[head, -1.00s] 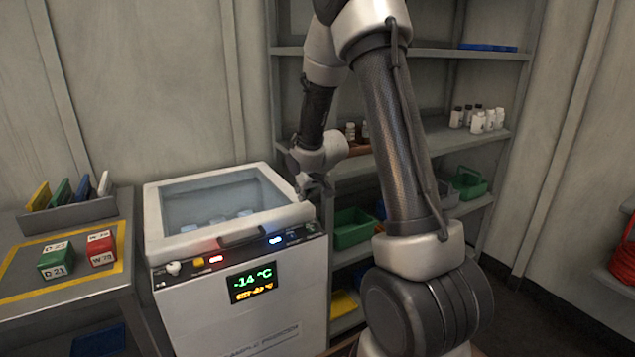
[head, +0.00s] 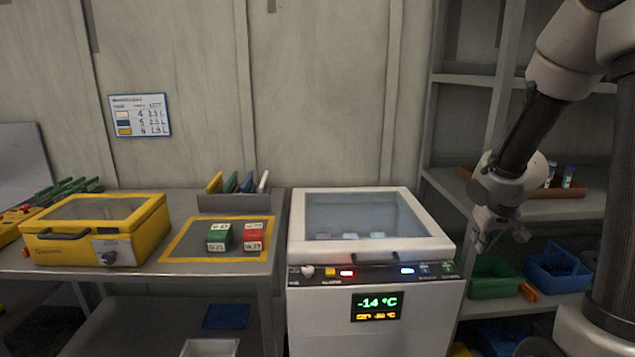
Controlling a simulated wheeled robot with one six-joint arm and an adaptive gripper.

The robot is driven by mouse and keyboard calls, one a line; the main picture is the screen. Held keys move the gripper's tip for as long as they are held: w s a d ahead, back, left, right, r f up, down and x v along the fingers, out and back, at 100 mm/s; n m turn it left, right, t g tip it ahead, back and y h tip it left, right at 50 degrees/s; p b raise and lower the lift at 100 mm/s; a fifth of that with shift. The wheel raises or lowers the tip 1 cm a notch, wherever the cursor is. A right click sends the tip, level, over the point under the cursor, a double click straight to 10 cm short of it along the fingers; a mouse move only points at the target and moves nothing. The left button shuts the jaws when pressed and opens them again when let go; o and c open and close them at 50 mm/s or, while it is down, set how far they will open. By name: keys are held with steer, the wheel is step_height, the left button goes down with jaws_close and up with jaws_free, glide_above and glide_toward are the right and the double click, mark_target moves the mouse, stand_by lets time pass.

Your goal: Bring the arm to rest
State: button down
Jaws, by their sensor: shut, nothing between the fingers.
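My arm hangs at the right of the head view, bent down from the upper right corner. My gripper (head: 487,240) points downward, empty, with its fingers together. It is just to the right of the white sample freezer (head: 372,325) and in front of the shelf rack. It appears apart from both, though the exact gap is hard to judge. The freezer's glazed lid (head: 352,212) is down, and its display reads -14 °C.
The shelf rack (head: 470,78) holds a green bin (head: 493,279) and a blue bin (head: 556,270) close to my gripper. On the left, a table (head: 150,283) carries a yellow case (head: 97,230), a green block (head: 219,237) and a red block (head: 253,237).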

steer(key=s+a+r, duration=0.3)
steer(key=s+r, duration=0.4)
steer(key=s, duration=0.4)
steer(key=s+a+r+y, duration=0.1)
steer(key=s+a+r, duration=0.3)
steer(key=s+r, duration=0.4)
steer(key=shift+s+r+g, duration=0.2)
steer(key=shift+s+g, duration=0.2)
steer(key=shift+s, duration=1.9)
steer(key=shift+a, duration=0.1)
